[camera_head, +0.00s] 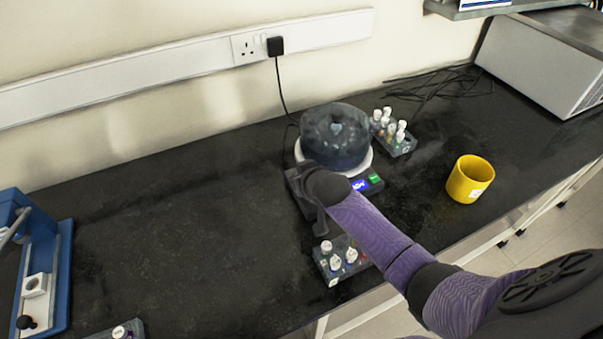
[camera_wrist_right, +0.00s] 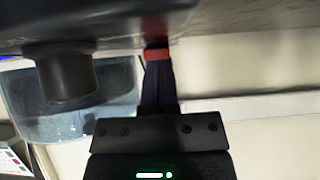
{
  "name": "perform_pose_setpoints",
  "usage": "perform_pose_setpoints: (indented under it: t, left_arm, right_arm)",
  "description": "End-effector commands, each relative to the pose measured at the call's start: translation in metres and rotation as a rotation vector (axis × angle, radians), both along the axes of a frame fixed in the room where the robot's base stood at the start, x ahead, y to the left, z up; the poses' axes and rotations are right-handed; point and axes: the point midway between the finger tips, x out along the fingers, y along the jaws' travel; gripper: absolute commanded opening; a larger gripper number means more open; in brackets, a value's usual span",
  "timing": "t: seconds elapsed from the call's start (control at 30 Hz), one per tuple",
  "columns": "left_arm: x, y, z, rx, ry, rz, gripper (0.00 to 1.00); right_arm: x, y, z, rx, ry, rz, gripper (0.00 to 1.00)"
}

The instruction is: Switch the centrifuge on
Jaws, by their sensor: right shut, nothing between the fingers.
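The centrifuge (camera_head: 332,150) stands on the dark bench in the head view, with a clear domed lid on a white ring. Its front panel shows a lit blue display (camera_head: 361,185) and a green area. My purple right arm covers part of its front. My right gripper (camera_wrist_right: 157,65) is shut and empty; in the wrist view a red piece shows at its fingertips, close to a dark surface. I cannot tell whether that red piece belongs to the fingers or the centrifuge. A dark round knob (camera_wrist_right: 66,72) is beside them. My left gripper is out of view.
A tube rack (camera_head: 393,139) stands behind right of the centrifuge, and another (camera_head: 341,264) in front. A yellow mug (camera_head: 469,180) is at the right. A blue-framed device (camera_head: 50,270) stands at the left. A black plug (camera_head: 275,46) sits in the wall socket. The left bench is mostly clear.

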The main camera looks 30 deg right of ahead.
Motion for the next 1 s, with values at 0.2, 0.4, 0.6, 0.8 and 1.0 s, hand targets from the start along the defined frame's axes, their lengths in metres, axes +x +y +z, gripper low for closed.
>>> perform_pose_setpoints:
  t: [0.2, 0.4, 0.6, 0.8, 1.0]
  left_arm:
    - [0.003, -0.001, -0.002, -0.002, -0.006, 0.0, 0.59]
    - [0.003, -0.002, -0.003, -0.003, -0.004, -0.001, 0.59]
    - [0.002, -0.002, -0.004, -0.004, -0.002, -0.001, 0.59]
    - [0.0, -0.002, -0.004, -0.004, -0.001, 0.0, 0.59]
    - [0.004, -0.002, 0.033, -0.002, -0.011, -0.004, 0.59]
  right_arm:
    - [0.001, 0.0, -0.002, 0.0, 0.005, -0.001, 0.0]
    - [0.009, -0.001, 0.001, -0.001, 0.004, 0.0, 0.0]
    - [0.014, -0.001, 0.004, -0.001, 0.003, 0.001, 0.0]
    - [0.014, -0.001, 0.004, -0.001, 0.002, 0.001, 0.0]
    - [0.015, -0.002, 0.041, 0.0, -0.001, -0.001, 0.0]
